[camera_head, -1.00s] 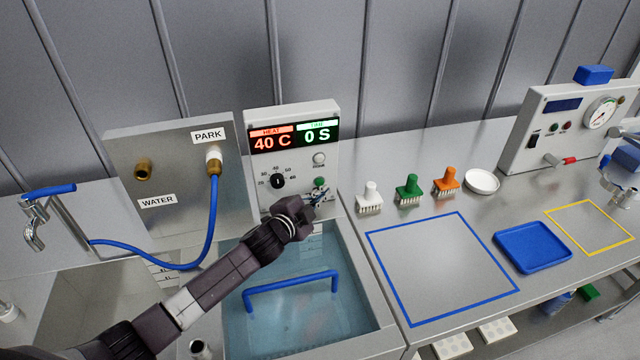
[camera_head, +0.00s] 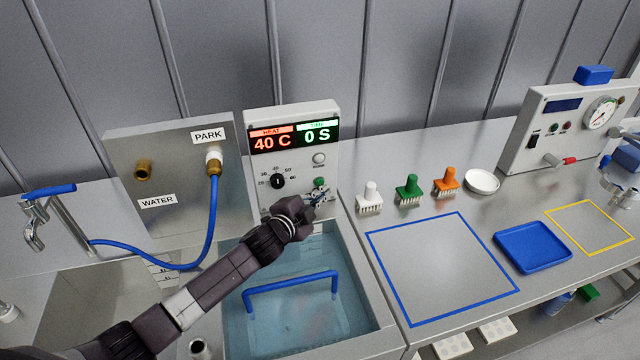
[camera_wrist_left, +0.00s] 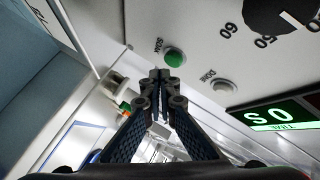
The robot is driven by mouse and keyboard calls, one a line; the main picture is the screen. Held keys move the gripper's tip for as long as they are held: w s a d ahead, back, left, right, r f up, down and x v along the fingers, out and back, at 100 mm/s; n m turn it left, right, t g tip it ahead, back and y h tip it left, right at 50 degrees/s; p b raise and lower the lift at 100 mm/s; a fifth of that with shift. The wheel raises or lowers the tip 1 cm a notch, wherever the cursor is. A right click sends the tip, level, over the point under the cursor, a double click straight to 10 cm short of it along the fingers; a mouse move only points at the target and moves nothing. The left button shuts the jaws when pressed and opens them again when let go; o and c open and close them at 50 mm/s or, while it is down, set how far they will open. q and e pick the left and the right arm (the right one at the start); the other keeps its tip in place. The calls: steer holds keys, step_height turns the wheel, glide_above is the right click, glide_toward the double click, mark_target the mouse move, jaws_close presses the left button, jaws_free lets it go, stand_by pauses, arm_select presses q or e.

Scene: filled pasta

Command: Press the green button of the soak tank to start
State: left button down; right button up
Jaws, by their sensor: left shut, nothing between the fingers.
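The soak tank's control panel (camera_head: 318,132) stands behind the water-filled tank (camera_head: 352,343). Its display (camera_head: 292,139) reads HEAT 40 C and 0 S. The green button (camera_head: 319,182) is at the panel's lower right; in the left wrist view it (camera_wrist_left: 174,58) lies just beyond the fingertips. My left gripper (camera_head: 319,194) is shut and empty, just in front of and below the button. Its fingertips (camera_wrist_left: 160,75) are very close to the button; I cannot tell whether they touch. A pale button (camera_wrist_left: 223,86) sits beside the green one. My right gripper is not in view.
A black dial (camera_head: 278,181) is on the same panel. A blue handle bar (camera_head: 290,291) spans the tank. White, green (camera_head: 408,190) and orange brushes stand to the right. A blue hose (camera_head: 212,225) hangs at left. The blue-outlined area (camera_head: 440,265) is clear.

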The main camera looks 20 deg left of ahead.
arm_select(q)
steer(key=shift+w, duration=0.1)
steer(key=shift+w+a, duration=0.2)
steer(key=shift+w, duration=0.05)
steer(key=shift+w+a, duration=0.25)
steer(key=shift+w, duration=0.1)
stand_by(0.8)
stand_by(0.3)
steer(key=shift+s+d+p, duration=0.4)
steer(key=shift+s+d, duration=0.05)
steer(key=shift+s, duration=0.25)
steer(key=shift+s+d, duration=0.25)
steer(key=shift+s, duration=0.05)
steer(key=s+d, duration=0.1)
steer(key=s+d+p, duration=0.1)
steer(key=s, duration=0.1)
steer(key=shift+s+d, duration=0.15)
steer(key=shift+s, duration=0.15)
